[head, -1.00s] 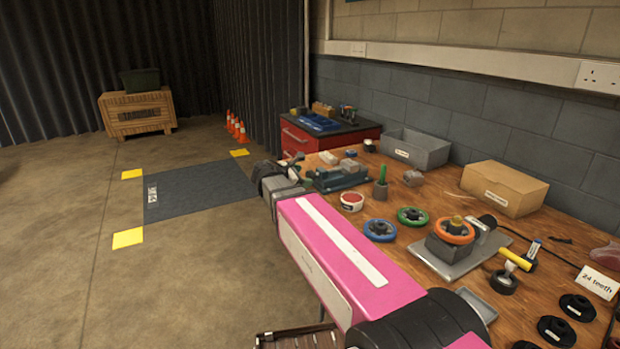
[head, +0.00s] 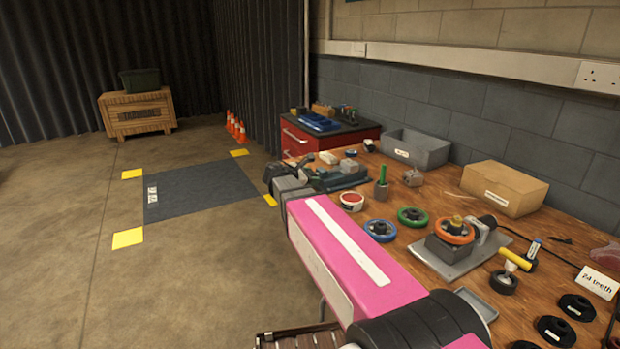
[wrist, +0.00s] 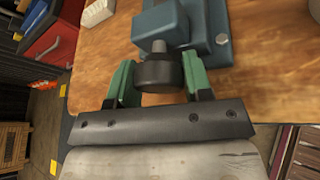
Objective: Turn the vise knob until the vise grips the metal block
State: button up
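The blue-green vise (head: 345,179) stands at the far left end of the workbench; its blue-grey end fills the top of the wrist view (wrist: 215,25). A grey metal block (head: 349,165) shows at the vise's top; its contact with the jaws is too small to tell. The dark round vise knob (wrist: 157,73) sits on a short metal shaft. My gripper (wrist: 159,78) has a green finger on either side of the knob. The fingers are at or very near its sides; contact is unclear. In the head view my gripper (head: 287,181) is beside the vise and hides the knob.
The wooden workbench (head: 415,192) holds a red-topped tub (head: 352,200), a green-handled tool in a holder (head: 381,186), coloured handwheels and a grey bin (head: 414,149) behind. A red tool cabinet (head: 320,139) stands beyond the vise. The floor to the left is open.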

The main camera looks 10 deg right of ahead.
jog(key=m+t, duration=0.3)
jog(key=m, duration=0.1)
jog(key=shift+m, duration=0.3)
jog(key=m+t, duration=0.1)
jog(key=m, duration=0.1)
jog(key=m+t+h, duration=0.1)
jog(key=m, duration=0.1)
jog(key=shift+w+r+m+h, duration=0.1)
jog(key=shift+w+m+h, duration=0.05)
jog(key=shift+m+h, duration=0.2)
jog(key=shift+m, duration=0.25)
dwell(0.3)
jog(key=o, duration=0.9)
jog(key=shift+a, duration=0.1)
jog(key=v, duration=1)
jog(key=shift+s+a, duration=0.15)
jog(key=shift+s, duration=0.2)
